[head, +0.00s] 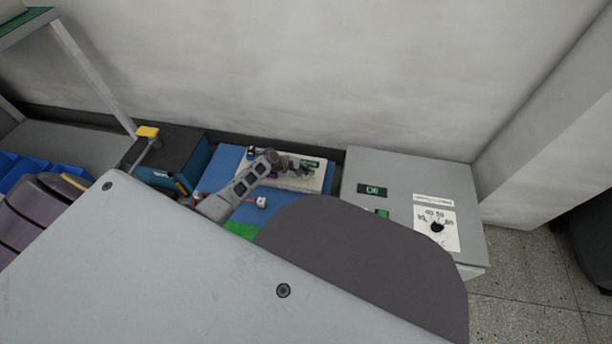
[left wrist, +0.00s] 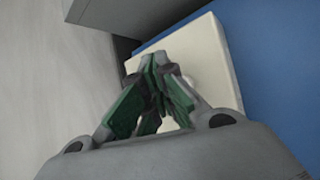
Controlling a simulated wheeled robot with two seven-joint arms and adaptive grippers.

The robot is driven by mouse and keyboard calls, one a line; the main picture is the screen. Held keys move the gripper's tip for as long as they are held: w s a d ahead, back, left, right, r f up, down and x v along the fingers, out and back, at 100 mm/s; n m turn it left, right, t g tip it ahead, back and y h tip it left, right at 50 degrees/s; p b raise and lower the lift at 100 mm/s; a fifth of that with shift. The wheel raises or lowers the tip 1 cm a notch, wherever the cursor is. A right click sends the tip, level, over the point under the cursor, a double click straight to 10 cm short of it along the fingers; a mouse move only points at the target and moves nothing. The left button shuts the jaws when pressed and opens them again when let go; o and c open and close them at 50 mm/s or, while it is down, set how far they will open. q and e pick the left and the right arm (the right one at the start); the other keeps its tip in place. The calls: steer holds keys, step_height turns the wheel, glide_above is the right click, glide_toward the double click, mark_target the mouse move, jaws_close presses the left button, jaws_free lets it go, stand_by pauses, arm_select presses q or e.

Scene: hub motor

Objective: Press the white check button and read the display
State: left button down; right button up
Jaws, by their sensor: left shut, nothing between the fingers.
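A cream-white box (head: 308,183) lies on the blue mat (head: 215,172) in the head view. In the left wrist view the same box (left wrist: 203,48) fills the middle behind my fingers. My left gripper (head: 308,164) is over this box, and its green-padded fingers are together and empty in the left wrist view (left wrist: 158,62). I cannot tell whether the fingertips touch the box. A small pale round shape shows beside the fingers in the left wrist view, mostly hidden. I cannot make out a white check button or its display for certain. My right gripper is not in view.
A grey cabinet (head: 405,168) with a small green-lettered display (head: 372,190) and a dial (head: 437,227) stands right of the mat. A dark-topped blue case (head: 165,155) is at left, with blue bins (head: 30,168) beyond. A wall runs behind. My arm hides the foreground.

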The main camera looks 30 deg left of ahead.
mark_target(307, 177)
arm_select(q)
steer(key=shift+f+b, duration=0.65)
steer(key=shift+f, duration=0.25)
stand_by(1.9)
steer(key=shift+r, duration=0.15)
stand_by(0.3)
steer(key=shift+r+p, duration=0.75)
steer(key=shift+p, duration=0.35)
steer(key=shift+r+p, duration=2.55)
steer(key=shift+p, duration=0.05)
steer(key=shift+s, duration=0.1)
